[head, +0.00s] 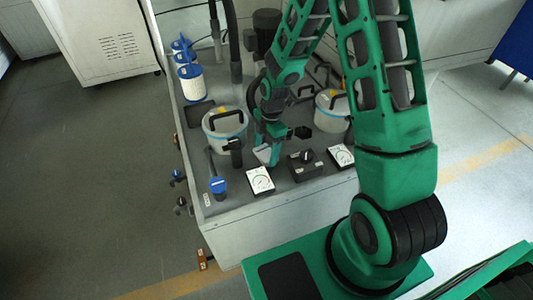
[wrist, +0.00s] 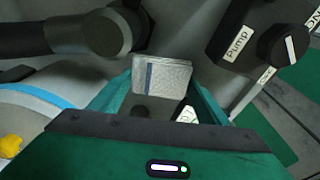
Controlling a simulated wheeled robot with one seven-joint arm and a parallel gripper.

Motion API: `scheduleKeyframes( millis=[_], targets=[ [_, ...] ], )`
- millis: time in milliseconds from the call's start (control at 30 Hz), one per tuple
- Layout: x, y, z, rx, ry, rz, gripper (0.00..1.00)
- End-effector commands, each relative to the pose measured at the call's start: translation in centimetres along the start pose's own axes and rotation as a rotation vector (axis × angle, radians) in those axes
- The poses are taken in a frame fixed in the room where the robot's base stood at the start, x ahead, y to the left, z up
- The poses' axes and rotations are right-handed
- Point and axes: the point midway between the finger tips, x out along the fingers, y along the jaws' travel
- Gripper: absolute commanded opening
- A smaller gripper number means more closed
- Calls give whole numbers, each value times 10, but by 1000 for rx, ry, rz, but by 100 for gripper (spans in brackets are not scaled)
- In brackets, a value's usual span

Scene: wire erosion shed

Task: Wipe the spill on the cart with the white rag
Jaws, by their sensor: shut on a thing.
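My gripper (head: 267,151) is low over the front part of the grey-topped cart (head: 262,216), between a clear canister and the gauges. In the wrist view my gripper (wrist: 160,98) is shut on the white rag (wrist: 162,76), a folded pale block with a blue stripe on its left side. The rag (head: 262,154) shows as a small white patch at the fingertips in the head view. I cannot tell whether it touches the cart top. I cannot make out a spill in either view; my arm and the fittings hide parts of the top.
A clear canister (head: 225,130) stands left of my gripper, another (head: 331,111) to the right behind my arm. White-faced gauges (head: 260,180) and a dark knob box (head: 304,165) line the front. Filter cartridges (head: 191,82) and a black pipe (head: 234,45) stand farther back.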

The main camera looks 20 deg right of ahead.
Motion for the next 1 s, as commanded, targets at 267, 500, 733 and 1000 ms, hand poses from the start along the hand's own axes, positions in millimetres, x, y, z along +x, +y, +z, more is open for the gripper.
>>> scheduleKeyframes(
  millis=[267, 500, 733, 1000],
  targets=[
    [1, 20, 7, 3, -4, 0, 41],
    [2, 26, 12, 8, -9, 1, 41],
    [3, 17, 14, 12, -12, 1, 41],
    [2, -4, 9, 13, -12, -1, 41]
  ],
)
